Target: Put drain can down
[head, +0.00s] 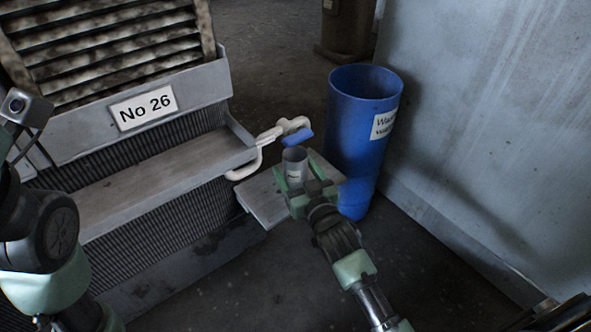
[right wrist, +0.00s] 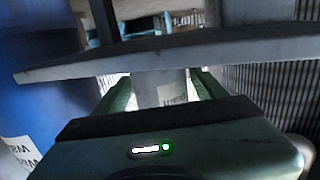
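The drain can (head: 295,163) is a small grey open-topped cylinder, upright at the small grey shelf (head: 262,196) beside the housing. My right gripper (head: 293,180) is shut around the can, with a green finger on each side. In the right wrist view, the can (right wrist: 160,88) shows between the fingers with part of a label visible. The shelf (right wrist: 120,62) crosses that view right at the can's end. Whether the can's base touches the shelf is hard to tell. My left arm is at the left edge of the head view, but its fingers do not show.
A white pipe with a blue handle (head: 298,138) hangs just behind the can. A tall blue barrel (head: 350,140) stands close on the right, before a grey wall panel (head: 480,120). The housing ledge (head: 150,180) and its "No 26" plate (head: 143,107) are on the left.

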